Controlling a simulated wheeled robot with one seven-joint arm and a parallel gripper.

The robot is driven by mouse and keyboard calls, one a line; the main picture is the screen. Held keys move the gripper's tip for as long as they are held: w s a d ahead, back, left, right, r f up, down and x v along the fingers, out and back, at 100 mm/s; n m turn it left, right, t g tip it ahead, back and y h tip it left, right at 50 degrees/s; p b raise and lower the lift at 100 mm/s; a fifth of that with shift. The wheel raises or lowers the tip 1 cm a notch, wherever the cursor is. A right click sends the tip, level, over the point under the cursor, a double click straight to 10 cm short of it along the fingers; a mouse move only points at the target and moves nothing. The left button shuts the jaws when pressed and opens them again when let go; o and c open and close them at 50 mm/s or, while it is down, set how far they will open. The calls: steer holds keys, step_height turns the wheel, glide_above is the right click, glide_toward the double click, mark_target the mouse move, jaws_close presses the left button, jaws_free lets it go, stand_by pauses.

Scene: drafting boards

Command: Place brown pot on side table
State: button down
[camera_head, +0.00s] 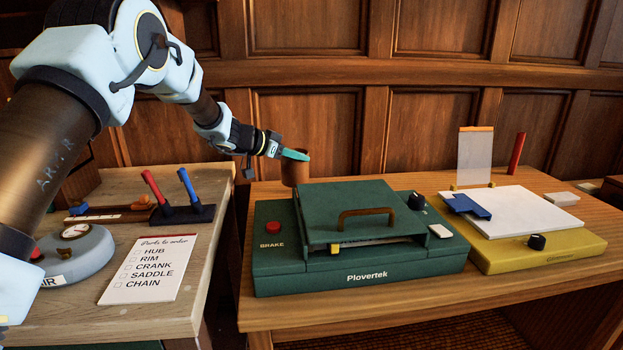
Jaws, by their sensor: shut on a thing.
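The brown pot (295,174) is a small cylinder at the centre of the view, beyond the back left edge of the green Plovertek machine. My gripper (297,154) reaches in from the left and its teal fingers are shut on the pot's rim. The pot looks upright. I cannot tell whether its base touches the wooden table (257,318) on the right or hangs just above it. A second wooden table (215,220) stands at the left, with a narrow gap between the two.
The green machine (360,272) with its brown handle stands close in front of the pot. A yellow device (540,255) sits to its right. A paper list (150,268), red and blue pens in a holder (183,213) and a round gauge (75,255) occupy the left table. Wood panelling rises behind.

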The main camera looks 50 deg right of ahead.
mark_target(295, 174)
steer(key=shift+f, duration=2.9)
steer(key=shift+f, duration=0.1)
steer(key=c, duration=0.9)
jaws_free()
steer(key=shift+f, duration=0.1)
steer(key=shift+r, duration=0.2)
steer(key=b+v, duration=0.1)
steer(key=v, duration=1.1)
